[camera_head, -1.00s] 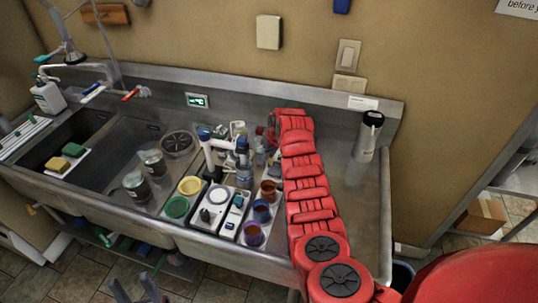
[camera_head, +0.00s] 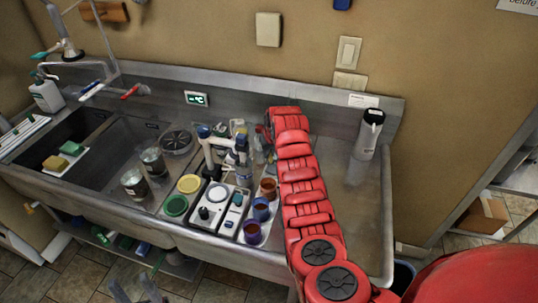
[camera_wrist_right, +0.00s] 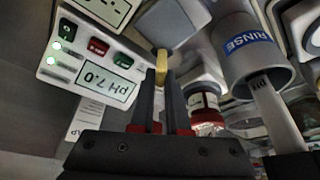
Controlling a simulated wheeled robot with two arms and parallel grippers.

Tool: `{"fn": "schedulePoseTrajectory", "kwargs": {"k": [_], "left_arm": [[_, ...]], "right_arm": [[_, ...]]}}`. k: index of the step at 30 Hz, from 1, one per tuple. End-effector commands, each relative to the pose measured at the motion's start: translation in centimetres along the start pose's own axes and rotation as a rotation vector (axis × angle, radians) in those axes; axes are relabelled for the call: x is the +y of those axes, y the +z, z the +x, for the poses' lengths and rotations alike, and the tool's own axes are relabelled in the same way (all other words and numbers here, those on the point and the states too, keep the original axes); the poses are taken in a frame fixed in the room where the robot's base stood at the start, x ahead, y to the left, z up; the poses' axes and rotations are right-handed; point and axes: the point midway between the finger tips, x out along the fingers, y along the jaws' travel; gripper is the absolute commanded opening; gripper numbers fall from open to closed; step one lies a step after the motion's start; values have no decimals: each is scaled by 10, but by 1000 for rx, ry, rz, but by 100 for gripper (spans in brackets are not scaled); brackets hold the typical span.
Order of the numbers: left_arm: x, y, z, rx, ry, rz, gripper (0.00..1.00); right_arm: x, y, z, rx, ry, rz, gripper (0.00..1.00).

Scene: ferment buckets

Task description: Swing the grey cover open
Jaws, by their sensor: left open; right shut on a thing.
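My right gripper (camera_wrist_right: 161,78) is shut on a small brass-coloured tab (camera_wrist_right: 161,60) in the right wrist view. The tab is at the lower edge of a grey panel (camera_wrist_right: 175,22), which looks like the grey cover. In the head view my red right arm hides the gripper and the grey cover. My left gripper (camera_head: 134,284) is open and empty at the bottom of the head view, in front of the sink.
A pH meter (camera_wrist_right: 90,65) stands close left of the right gripper. A RINSE cup (camera_wrist_right: 250,50) and a red-capped jar (camera_wrist_right: 205,105) are close on the right. In the head view a steel flask (camera_head: 368,133) stands right of my arm, with cups (camera_head: 262,210) to its left.

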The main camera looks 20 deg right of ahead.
Motion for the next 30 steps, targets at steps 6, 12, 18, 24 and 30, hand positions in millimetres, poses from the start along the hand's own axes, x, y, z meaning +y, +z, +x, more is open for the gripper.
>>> {"fn": "schedulePoseTrajectory", "kwargs": {"k": [6, 12, 18, 24, 30], "left_arm": [[2, 5, -29, 0, 0, 0, 50], [3, 10, -58, 0, 0, 0, 50], [4, 14, -86, 0, 0, 0, 50], [5, 17, -103, 0, 0, 0, 50], [5, 17, -101, 0, 0, 0, 50]], "right_arm": [[1, 2, 5, 3, 71, 173, 0], [3, 3, 7, 2, 145, 350, 0], [4, 4, 6, 1, 216, 526, 0], [7, 3, 2, 1, 290, 701, 0], [7, 3, -1, -3, 333, 799, 0]]}}
